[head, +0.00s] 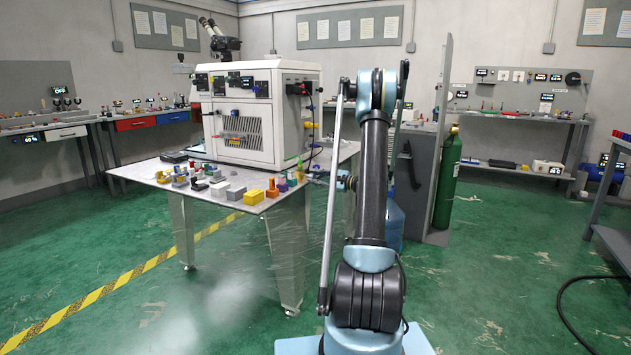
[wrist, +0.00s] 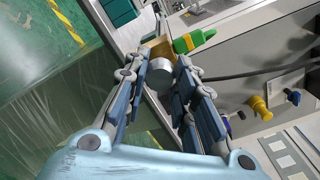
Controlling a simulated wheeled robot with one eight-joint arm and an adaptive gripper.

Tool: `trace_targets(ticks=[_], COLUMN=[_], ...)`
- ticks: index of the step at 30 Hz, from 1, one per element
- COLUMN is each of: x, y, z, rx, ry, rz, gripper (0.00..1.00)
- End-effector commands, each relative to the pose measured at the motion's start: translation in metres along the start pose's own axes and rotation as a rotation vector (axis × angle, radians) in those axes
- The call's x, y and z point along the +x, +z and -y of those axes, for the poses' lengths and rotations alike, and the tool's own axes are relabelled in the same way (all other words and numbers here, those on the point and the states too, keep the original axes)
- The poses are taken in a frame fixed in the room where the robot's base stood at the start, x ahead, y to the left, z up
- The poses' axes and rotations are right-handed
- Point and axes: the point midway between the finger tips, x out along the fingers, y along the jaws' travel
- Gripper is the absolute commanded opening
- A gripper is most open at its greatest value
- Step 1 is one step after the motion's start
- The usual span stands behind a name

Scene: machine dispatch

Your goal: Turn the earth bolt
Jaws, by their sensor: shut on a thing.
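The white machine (head: 268,115) stands on the table, and its right side fills the right of the wrist view. In the wrist view a round silver bolt head (wrist: 159,73), which looks like the earth bolt, sits against a brass block (wrist: 157,47). A green and yellow plug-like piece (wrist: 193,41) is beside the block. My gripper (wrist: 159,65) has its two fingers on either side of the silver head and is shut on it. In the head view my gripper (head: 318,178) is small at the machine's lower right, and the bolt cannot be made out there.
The table (head: 240,204) carries several small coloured blocks near its front right corner. A yellow knob (wrist: 261,105) and a dark cable (wrist: 255,74) are on the machine's side. A green gas cylinder (head: 446,180) stands to the right.

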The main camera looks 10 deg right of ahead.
Motion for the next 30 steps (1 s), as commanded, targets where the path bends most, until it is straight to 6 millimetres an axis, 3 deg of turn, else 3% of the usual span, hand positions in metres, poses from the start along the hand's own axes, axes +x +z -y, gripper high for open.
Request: trace_targets(ticks=[23,24,26,30], x=[-0.0011,-0.0011,-0.0009,-0.0006], y=[-0.0005,-0.0005,-0.0004,-0.0001], z=[-0.0021,-0.0022,-0.0020,-0.0013], rx=[0.101,0.101,0.101,0.101], ry=[0.004,0.004,0.004,0.003], rz=[-0.003,-0.003,-0.003,-0.001], gripper=[0.01,0.32,0.45,0.46])
